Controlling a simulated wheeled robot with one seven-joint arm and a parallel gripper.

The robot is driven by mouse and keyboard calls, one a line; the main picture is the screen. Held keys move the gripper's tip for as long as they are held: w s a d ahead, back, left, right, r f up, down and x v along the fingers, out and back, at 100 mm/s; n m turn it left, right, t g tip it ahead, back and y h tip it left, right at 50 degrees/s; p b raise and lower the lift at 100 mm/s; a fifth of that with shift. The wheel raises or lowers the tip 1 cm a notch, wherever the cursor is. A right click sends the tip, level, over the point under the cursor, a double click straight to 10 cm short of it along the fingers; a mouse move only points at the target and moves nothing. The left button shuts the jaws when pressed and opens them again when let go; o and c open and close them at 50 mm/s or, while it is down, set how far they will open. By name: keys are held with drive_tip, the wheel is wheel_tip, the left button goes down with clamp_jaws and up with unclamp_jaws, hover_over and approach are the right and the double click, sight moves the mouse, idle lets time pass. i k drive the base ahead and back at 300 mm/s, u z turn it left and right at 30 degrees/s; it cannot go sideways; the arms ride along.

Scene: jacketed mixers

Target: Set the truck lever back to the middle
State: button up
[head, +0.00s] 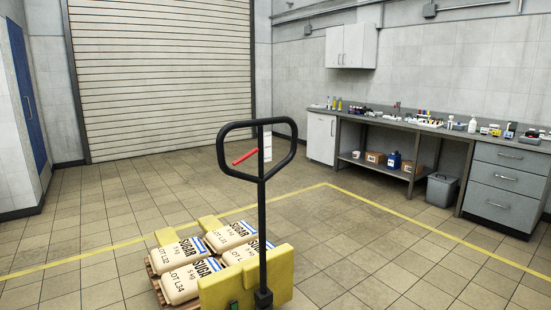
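A yellow pallet truck (280,275) stands in the lower middle of the head view. Its black handle (262,210) rises upright to a rounded loop. The red lever (245,157) shows inside the loop, slanting, with its left end lower than its right end. Its right end meets the handle's centre post. My gripper is not in view, and nothing is seen touching the lever.
Several sugar sacks (187,282) lie on a wooden pallet (160,291) on the truck's forks. A counter (375,118) with bottles and small items runs along the right wall, with a grey bin (441,190) below. A shutter door (160,80) closes the back. Tiled floor is clear around the truck.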

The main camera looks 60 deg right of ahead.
sight(256, 150)
drive_tip(key=z, duration=0.85)
drive_tip(key=i, duration=0.35)
